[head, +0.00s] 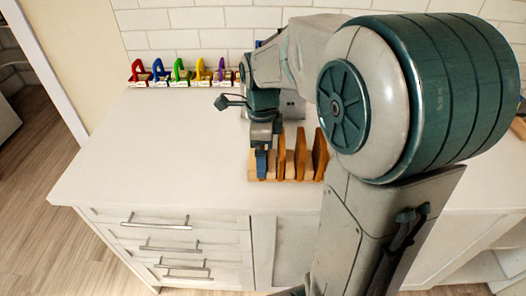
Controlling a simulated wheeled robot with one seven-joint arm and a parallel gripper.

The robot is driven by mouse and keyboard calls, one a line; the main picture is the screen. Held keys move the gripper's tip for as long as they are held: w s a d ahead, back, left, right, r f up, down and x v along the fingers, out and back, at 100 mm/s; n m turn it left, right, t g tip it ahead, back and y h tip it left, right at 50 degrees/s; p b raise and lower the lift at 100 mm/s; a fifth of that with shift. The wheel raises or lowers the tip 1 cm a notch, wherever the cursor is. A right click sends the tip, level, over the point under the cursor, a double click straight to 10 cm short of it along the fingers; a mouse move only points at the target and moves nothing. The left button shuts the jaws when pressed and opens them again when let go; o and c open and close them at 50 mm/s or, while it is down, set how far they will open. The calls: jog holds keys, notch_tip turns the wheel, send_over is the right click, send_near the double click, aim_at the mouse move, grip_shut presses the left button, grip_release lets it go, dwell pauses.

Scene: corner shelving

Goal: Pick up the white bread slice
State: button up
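A light wooden rack (252,172) stands on the white counter near its front edge. Several upright slabs stand in it: a thin brown one (281,156), a brown one (300,154) and a darker brown one (320,154). They may be bread slices or boards; I cannot tell. I cannot make out a white bread slice. My gripper (262,150) points down over the left end of the rack, left of the brown slabs. A blue piece shows at its lower end. Whether its fingers are apart or hold something is hidden.
Several coloured letter-like pieces on small stands (179,76) line the back wall. The white counter (150,150) is clear on the left. Drawers (165,245) with metal handles lie below its front edge. My arm covers the right side.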

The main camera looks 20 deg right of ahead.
jog(key=c, duration=0.6)
jog(key=shift+r, duration=0.1)
